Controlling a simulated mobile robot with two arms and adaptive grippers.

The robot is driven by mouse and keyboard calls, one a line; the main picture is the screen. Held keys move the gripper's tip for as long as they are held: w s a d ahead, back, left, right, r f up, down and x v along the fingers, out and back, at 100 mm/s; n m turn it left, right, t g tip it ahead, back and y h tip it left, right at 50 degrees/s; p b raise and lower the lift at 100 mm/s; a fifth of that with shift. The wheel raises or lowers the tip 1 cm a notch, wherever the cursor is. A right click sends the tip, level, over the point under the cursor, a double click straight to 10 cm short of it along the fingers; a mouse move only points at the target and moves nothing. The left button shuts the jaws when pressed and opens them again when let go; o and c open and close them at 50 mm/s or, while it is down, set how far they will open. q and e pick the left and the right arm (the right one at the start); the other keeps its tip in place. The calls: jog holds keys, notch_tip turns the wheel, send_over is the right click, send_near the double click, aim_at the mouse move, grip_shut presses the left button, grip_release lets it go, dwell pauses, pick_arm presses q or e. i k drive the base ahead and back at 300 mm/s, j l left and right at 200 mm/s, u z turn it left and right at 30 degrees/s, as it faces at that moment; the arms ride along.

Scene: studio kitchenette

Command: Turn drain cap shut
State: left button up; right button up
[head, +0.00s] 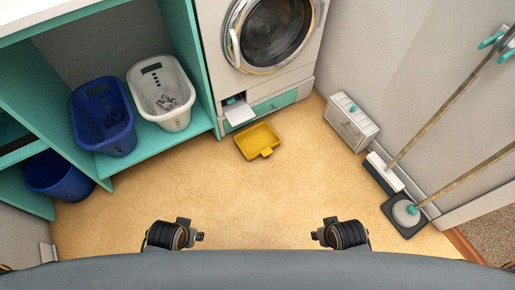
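The washing machine (303,60) stands at the top centre. At the lower left of its front, a small white flap (239,112) is folded down from an opening. A small teal part, which looks like the drain cap (231,100), shows in that opening; how far it is turned cannot be seen. A yellow tray (257,141) lies on the floor below the flap. The dark end of my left arm, with its gripper (198,237), is at the bottom left of centre. My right gripper (318,236) is at the bottom right of centre. Both are far from the cap, and their fingers are unclear.
A teal shelf (155,140) on the left holds a blue basket (103,117) and a white basket (161,92). A blue bin (53,175) stands at left. The middle floor is clear.

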aim_at(231, 99)
jog(key=l+u, duration=0.25)
jog(key=l, duration=0.4)
jog(key=k+l+u, duration=0.25)
jog(key=l, duration=0.4)
jog(key=i, duration=0.1)
